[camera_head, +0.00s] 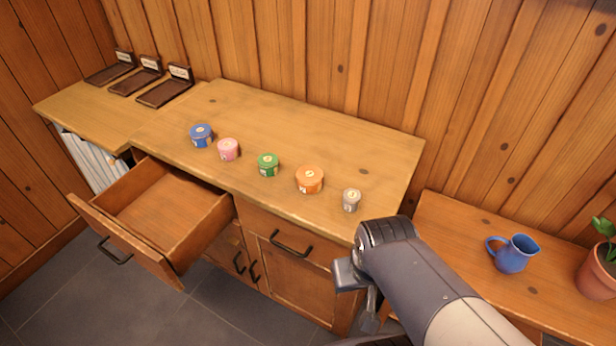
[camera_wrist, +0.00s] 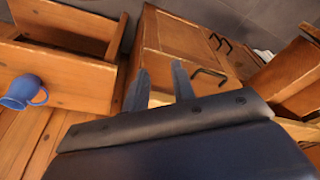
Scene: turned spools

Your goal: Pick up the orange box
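The orange box (camera_head: 309,180) is a small round lidded tub on the wooden cabinet top, fourth from the left in a row. It stands between a green tub (camera_head: 268,165) and a smaller grey one (camera_head: 351,200). It does not show in the wrist view. My gripper is in front of the cabinet's right end, below the top's front edge and apart from the box. In the wrist view the two fingers of my gripper (camera_wrist: 161,88) stand apart with nothing between them.
A blue tub (camera_head: 201,136) and a pink tub (camera_head: 228,149) stand left in the row. An empty drawer (camera_head: 165,205) is pulled out at front left. Three dark trays (camera_head: 165,92) are on the left counter. A blue jug (camera_head: 512,254) and potted plant (camera_head: 597,270) stand on the lower right bench.

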